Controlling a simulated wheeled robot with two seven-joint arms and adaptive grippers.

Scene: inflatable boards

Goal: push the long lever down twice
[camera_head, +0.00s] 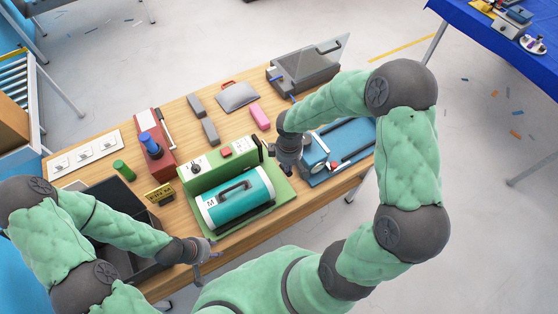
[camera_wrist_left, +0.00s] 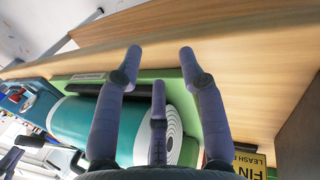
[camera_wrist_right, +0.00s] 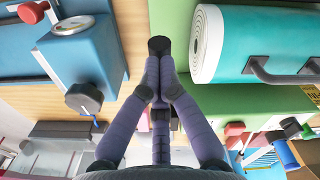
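A green machine (camera_head: 285,193) with a teal roll (camera_head: 238,200) stands at the front of the wooden table. A black knob (camera_wrist_right: 158,46), which looks like the end of the long lever, shows in the right wrist view right at my right fingertips; the rest of its shaft is hidden. My right gripper (camera_head: 286,160) is at the machine's right side, its fingers together (camera_wrist_right: 158,65); I cannot tell whether they touch the knob. My left gripper (camera_head: 212,257) is open and empty in front of the machine; its spread fingers (camera_wrist_left: 158,65) show in the left wrist view.
A blue device (camera_head: 358,135) stands close to the right of my right gripper. A dark open bin (camera_head: 110,190), a red device (camera_head: 158,165) and a green cylinder (camera_head: 124,170) are to the left. Grey blocks (camera_head: 211,132) and a pink block (camera_head: 260,117) lie behind the machine.

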